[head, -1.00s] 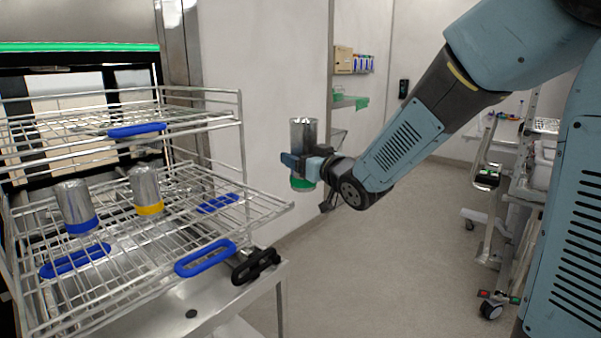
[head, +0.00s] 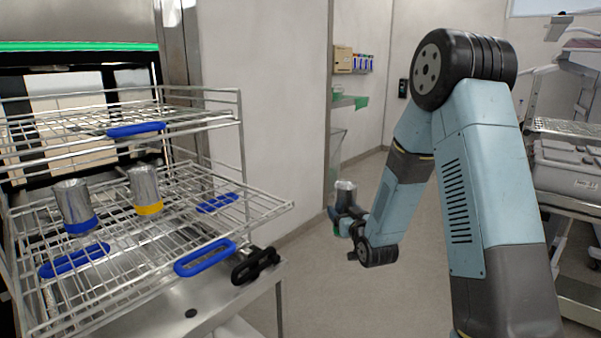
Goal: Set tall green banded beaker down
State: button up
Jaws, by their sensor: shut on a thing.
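The tall green banded beaker (head: 346,192) is a shiny metal cylinder, upright in my gripper (head: 345,214). Its green band is mostly hidden behind the gripper. My gripper is shut on the beaker's lower part and holds it in the air over the floor, right of the rack and well apart from it. The fingers are small and partly hidden at this distance.
A wire rack (head: 262,205) stands at left on a steel table (head: 215,310). A blue-banded beaker (head: 72,200) and a yellow-banded beaker (head: 145,187) stand on its lower level. A cart with grey bins (head: 570,165) is at right. Open floor (head: 330,290) lies between.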

jog(key=d+f+m+h, duration=0.1)
jog(key=d+f, duration=0.3)
jog(key=f, duration=0.4)
jog(key=s+d+f+m+h, duration=0.1)
jog(key=d+f+m+h, duration=0.1)
jog(key=d+f, duration=0.3)
jog(key=shift+s+d+f+t+h, duration=0.3)
jog(key=shift+f+h, duration=0.5)
jog(key=shift+f, duration=1.35)
